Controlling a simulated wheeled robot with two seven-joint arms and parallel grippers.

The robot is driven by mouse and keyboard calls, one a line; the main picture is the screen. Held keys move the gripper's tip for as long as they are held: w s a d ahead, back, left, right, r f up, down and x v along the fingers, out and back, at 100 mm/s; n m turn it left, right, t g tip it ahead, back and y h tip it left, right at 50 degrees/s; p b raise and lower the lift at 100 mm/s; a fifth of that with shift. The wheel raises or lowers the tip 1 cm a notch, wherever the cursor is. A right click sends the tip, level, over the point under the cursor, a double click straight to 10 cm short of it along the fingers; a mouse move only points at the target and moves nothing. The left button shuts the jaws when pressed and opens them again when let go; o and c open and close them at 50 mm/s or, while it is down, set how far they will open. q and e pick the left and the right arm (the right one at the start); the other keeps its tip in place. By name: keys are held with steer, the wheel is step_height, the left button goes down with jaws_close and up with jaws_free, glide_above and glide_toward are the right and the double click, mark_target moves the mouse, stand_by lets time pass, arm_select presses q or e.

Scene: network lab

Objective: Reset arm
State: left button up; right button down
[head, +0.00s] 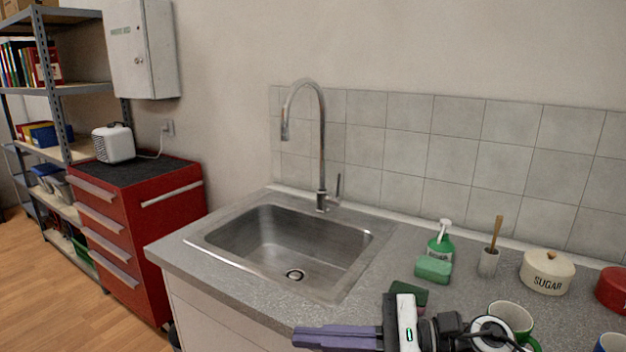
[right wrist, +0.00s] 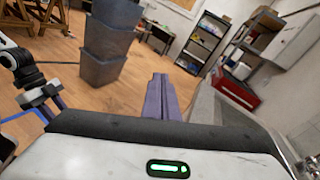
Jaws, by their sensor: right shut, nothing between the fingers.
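My right gripper (head: 300,337) reaches in from the lower right over the counter's front edge, its purple fingers pointing left. The fingers are together with nothing between them. In the right wrist view its fingers (right wrist: 160,80) point away over the floor beside the counter. Part of my left arm shows at the left of that view, with purple finger parts (right wrist: 52,105) at its end; their opening cannot be told. The left arm is not in the head view.
A sink (head: 290,245) with a tall faucet (head: 321,150) is set in the grey counter (head: 240,284). Stacked grey bins (right wrist: 106,50) stand on the floor.

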steer(key=d+f+n+t+h, duration=0.35)
steer(key=f+n, duration=0.25)
steer(key=n, duration=0.5)
steer(key=s+d+f+n+t+h, duration=0.1)
steer(key=d+f+n+t+h, duration=0.3)
steer(key=f+n, duration=0.45)
steer(key=d+f+n+t+h, duration=0.3)
steer(key=d+f+n+t, duration=0.15)
steer(key=n, duration=0.75)
steer(key=s+d+f+m+g+h, duration=0.2)
steer(key=s+f+m+g, duration=0.1)
steer(key=s+f+m, duration=0.3)
steer(key=s+d+f+m+g+h, duration=0.2)
steer(key=s+f+m, duration=0.5)
steer(key=s+f, duration=0.4)
steer(key=shift+s+d+g, duration=0.25)
steer(key=shift+s+g, duration=0.35)
steer(key=shift+s, duration=0.05)
